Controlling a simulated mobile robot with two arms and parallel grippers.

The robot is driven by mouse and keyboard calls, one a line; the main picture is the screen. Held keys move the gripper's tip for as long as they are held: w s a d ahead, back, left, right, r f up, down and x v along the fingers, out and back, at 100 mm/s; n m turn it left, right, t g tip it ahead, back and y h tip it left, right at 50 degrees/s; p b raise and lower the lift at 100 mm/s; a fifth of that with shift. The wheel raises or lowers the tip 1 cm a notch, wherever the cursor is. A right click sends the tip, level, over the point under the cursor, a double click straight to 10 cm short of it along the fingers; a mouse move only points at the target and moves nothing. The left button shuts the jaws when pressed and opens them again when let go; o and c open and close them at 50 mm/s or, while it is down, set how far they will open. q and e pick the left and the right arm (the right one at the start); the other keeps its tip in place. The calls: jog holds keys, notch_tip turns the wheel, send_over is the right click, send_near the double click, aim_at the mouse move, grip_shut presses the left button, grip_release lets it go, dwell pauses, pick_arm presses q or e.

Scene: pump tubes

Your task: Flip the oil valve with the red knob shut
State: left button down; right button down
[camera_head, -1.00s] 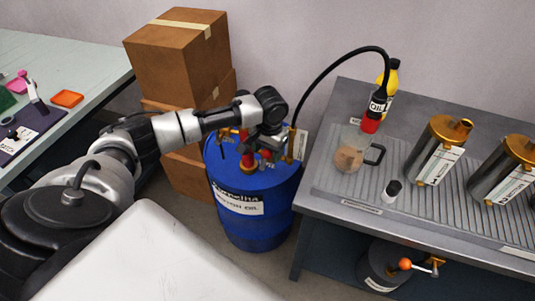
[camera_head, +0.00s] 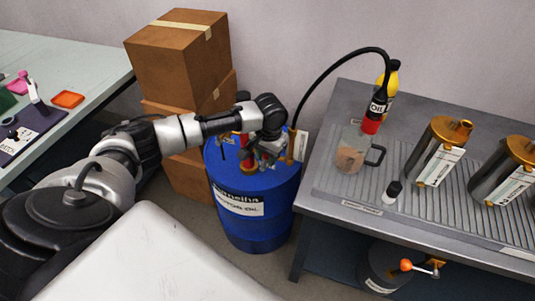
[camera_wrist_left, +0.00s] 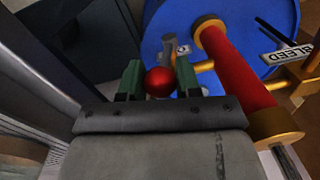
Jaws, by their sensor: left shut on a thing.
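The red knob (camera_wrist_left: 159,82) shows in the left wrist view as a glossy ball between two green-padded fingers. My left gripper (camera_wrist_left: 159,78) is shut on it. The rest of the valve lies mostly behind the fingers; its brass pipe (camera_wrist_left: 205,66) joins a thick red cylinder (camera_wrist_left: 238,66) with brass ends. The blue oil drum (camera_head: 252,215) stands below and behind. In the head view my left gripper (camera_head: 269,146) is over the drum's top and hides the knob. My right gripper is in neither view.
A grey workbench (camera_head: 330,190) stands right of the drum, bearing a glass jug (camera_head: 352,152), an oil bottle (camera_head: 376,106) and metal canisters (camera_head: 440,150). A black hose (camera_head: 318,76) arches from the drum to the bottle. Cardboard boxes (camera_head: 178,60) are stacked behind.

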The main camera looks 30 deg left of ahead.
pick_arm(q)
jog(key=h+p, duration=0.1)
jog(key=a+p, duration=0.1)
jog(key=p, duration=0.1)
jog(key=shift+s+r+h, duration=0.25)
jog(key=shift+r+h, duration=0.05)
jog(key=shift+h, duration=0.1)
jog(key=shift+a+f+t+h, duration=0.15)
jog(key=shift+a+t+h, duration=0.2)
jog(key=shift+h, duration=0.15)
jog(key=shift+w, duration=0.1)
jog(key=c, duration=0.8)
grip_release()
jog(key=v, duration=1)
jog(key=shift+r+p, duration=0.35)
